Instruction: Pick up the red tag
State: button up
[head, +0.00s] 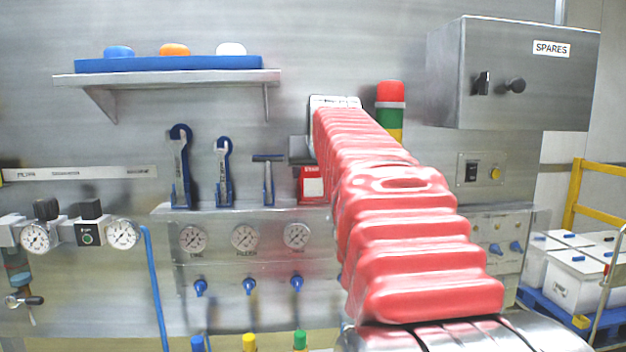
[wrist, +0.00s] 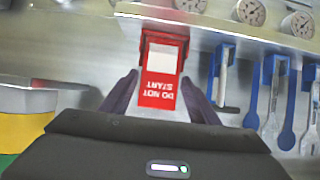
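The red tag (wrist: 158,92) has a white panel and the words "DO NOT START", which read upside down in the wrist view. Its far end meets a red holder at the metal ledge. In the head view the tag (head: 312,187) stands on the ledge right of the tools, its right side hidden by my red-sleeved arm. My gripper (wrist: 159,78) is open, with one dark finger on each side of the tag. I cannot tell whether either finger touches it. In the head view my gripper is mostly hidden behind the arm.
Gauges (head: 244,237) sit below on the panel. A red, green and yellow stack light (head: 390,108) and the SPARES cabinet (head: 525,75) are to the right. A shelf (head: 170,78) is upper left.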

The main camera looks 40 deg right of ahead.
jog(key=c, duration=0.7)
